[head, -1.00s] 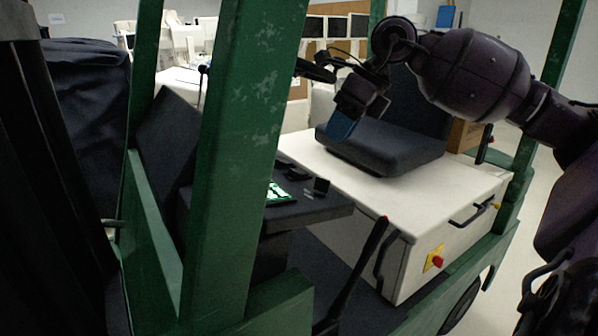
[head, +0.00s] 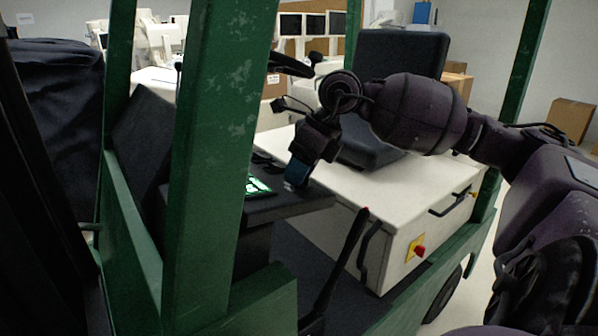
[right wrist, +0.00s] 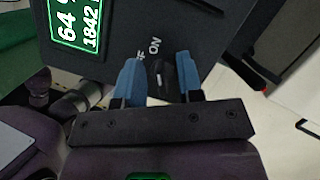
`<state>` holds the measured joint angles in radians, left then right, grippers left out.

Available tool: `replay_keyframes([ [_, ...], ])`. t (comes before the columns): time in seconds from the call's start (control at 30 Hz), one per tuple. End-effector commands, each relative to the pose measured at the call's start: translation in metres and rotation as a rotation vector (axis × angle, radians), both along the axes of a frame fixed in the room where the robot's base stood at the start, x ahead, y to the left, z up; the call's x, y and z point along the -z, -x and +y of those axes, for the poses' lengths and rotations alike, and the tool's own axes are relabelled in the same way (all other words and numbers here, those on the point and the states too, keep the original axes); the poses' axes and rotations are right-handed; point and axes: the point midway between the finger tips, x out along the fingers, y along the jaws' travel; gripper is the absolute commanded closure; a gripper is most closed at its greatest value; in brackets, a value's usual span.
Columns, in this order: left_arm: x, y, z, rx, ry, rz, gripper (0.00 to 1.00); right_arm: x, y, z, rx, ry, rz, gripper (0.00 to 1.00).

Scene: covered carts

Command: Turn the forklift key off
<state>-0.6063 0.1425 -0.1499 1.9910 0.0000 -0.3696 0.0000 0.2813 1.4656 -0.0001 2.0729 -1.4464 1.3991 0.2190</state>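The forklift key (right wrist: 160,78) is a small black knob on the dark dashboard (right wrist: 120,30), beside white lettering that reads "ON" and a partly hidden second label. My right gripper (right wrist: 158,75) has its two blue fingers on either side of the key, with gaps between fingers and key, so it is open. In the head view my right gripper (head: 298,174) is low over the dashboard's right end, and it hides the key there. The lit green display (head: 258,186) is left of the gripper; it also shows in the right wrist view (right wrist: 78,22). My left gripper is not in view.
A green post (head: 212,150) of the forklift stands in front of the dashboard's left part. A black lever (head: 340,262) rises near the white seat base (head: 405,205). The black seat (head: 375,150) is behind my right arm. A red button (head: 420,251) is on the base's side.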

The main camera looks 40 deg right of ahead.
Motion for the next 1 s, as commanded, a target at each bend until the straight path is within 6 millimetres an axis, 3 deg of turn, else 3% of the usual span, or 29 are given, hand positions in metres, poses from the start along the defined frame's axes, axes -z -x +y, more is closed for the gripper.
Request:
replay_keyframes([
  [0.33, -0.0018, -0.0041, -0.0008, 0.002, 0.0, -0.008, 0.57, 0.0022, -0.0008, 0.0011, 0.0, 0.0, -0.001, 0.68],
  [0.57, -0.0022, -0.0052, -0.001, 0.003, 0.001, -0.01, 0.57, 0.0023, -0.0007, 0.001, 0.0, 0.0, 0.0, 1.0],
  [1.0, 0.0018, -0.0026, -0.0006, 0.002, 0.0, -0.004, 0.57, 0.0029, -0.0006, 0.0013, -0.057, 0.001, -0.011, 1.0],
])
